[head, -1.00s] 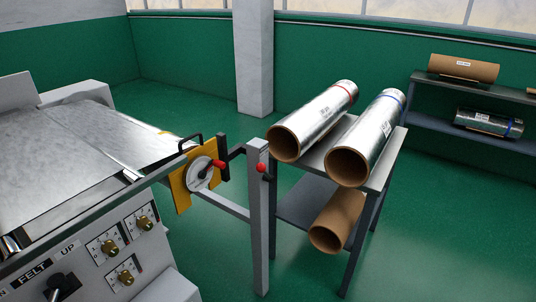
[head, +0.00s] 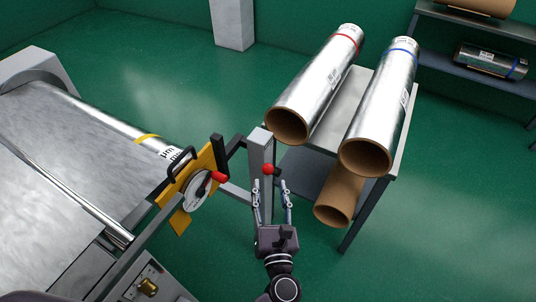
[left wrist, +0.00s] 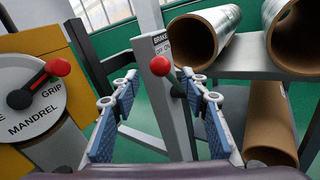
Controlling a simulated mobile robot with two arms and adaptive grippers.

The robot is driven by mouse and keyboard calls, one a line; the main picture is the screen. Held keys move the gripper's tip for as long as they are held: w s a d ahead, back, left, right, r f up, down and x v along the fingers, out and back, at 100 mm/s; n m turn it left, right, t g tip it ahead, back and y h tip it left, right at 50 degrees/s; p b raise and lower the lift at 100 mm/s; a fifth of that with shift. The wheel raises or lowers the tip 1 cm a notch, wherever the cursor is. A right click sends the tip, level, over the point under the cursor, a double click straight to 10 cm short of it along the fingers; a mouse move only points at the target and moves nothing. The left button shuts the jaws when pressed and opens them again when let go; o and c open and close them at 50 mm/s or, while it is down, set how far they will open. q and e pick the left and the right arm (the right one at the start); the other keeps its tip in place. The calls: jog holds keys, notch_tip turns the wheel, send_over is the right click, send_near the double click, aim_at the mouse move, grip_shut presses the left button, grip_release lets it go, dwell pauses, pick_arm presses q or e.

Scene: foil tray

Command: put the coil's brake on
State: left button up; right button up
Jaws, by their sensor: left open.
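The brake lever's red knob (head: 268,169) sits near the top of a grey post (head: 260,146). In the left wrist view the red knob (left wrist: 160,66) is in front of a post plate (left wrist: 156,43) marked BRAKE, OFF and ON. My left gripper (head: 271,185) is open, its fingers pointing at the knob, one to each side of it in the picture; contact is not evident. The coil (head: 120,126), a foil roll with a yellow band, lies behind the machine's sheet at left. My right gripper is not in view.
Left of the post is a yellow plate (head: 180,222) with a mandrel dial (head: 197,192), a red-knobbed handle (head: 219,177) and a black loop. Close on the right stands a rack (head: 398,150) with two foil rolls and a cardboard tube (head: 335,204). Green floor is free behind.

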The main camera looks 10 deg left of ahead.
aim_at(268, 174)
pick_arm(q)
jog(key=shift+w+r, duration=0.25)
jog(key=shift+w, duration=0.2)
jog(key=w, duration=0.2)
jog(key=w+a+p, duration=0.1)
jog(key=w, duration=0.2)
jog(key=shift+w+a+f, duration=0.1)
jog(key=shift+w+f, duration=0.05)
jog(key=shift+w, duration=0.35)
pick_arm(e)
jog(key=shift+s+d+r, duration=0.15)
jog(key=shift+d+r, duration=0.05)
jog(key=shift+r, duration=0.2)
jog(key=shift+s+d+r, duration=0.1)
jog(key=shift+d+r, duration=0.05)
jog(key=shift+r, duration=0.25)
pick_arm(q)
grip_shut()
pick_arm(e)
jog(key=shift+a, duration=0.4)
